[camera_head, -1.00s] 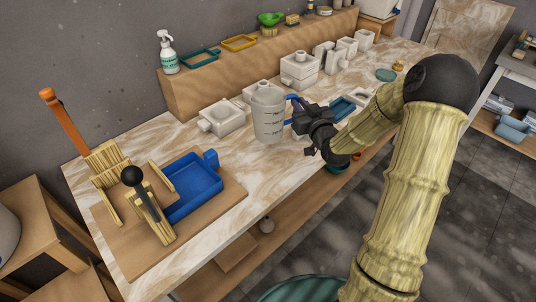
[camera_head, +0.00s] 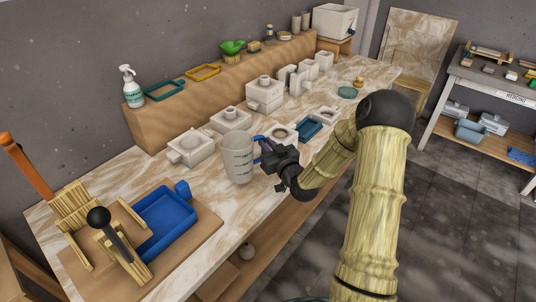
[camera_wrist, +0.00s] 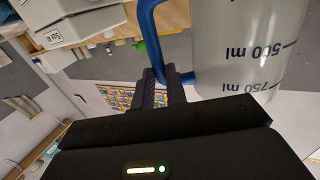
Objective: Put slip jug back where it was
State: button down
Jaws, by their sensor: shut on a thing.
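The slip jug (camera_head: 238,157) is a pale grey cup with dark volume marks and a blue handle (camera_head: 262,141). In the head view it is upright over the left-middle part of the workbench (camera_head: 190,205), in front of the white moulds. I cannot tell whether its base touches the bench. My gripper (camera_head: 270,152) is at its right side, shut on the handle. In the wrist view the jug (camera_wrist: 245,45) fills the upper right with its marks reading 500 ml and 750 ml, and the blue handle (camera_wrist: 152,35) runs between my gripper's fingers (camera_wrist: 165,85).
White plaster moulds (camera_head: 190,147) (camera_head: 265,95) stand behind the jug. A blue tray (camera_head: 165,220) with a wooden lever press (camera_head: 85,215) is at the left. A spray bottle (camera_head: 132,88) stands on the raised shelf (camera_head: 160,122). Bench surface in front of the jug is clear.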

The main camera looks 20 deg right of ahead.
jog(key=shift+f, duration=2)
jog(key=c, duration=1.4)
grip_release()
jog(key=b+v, duration=0.2)
jog(key=v, duration=1)
jog(key=o, duration=1.4)
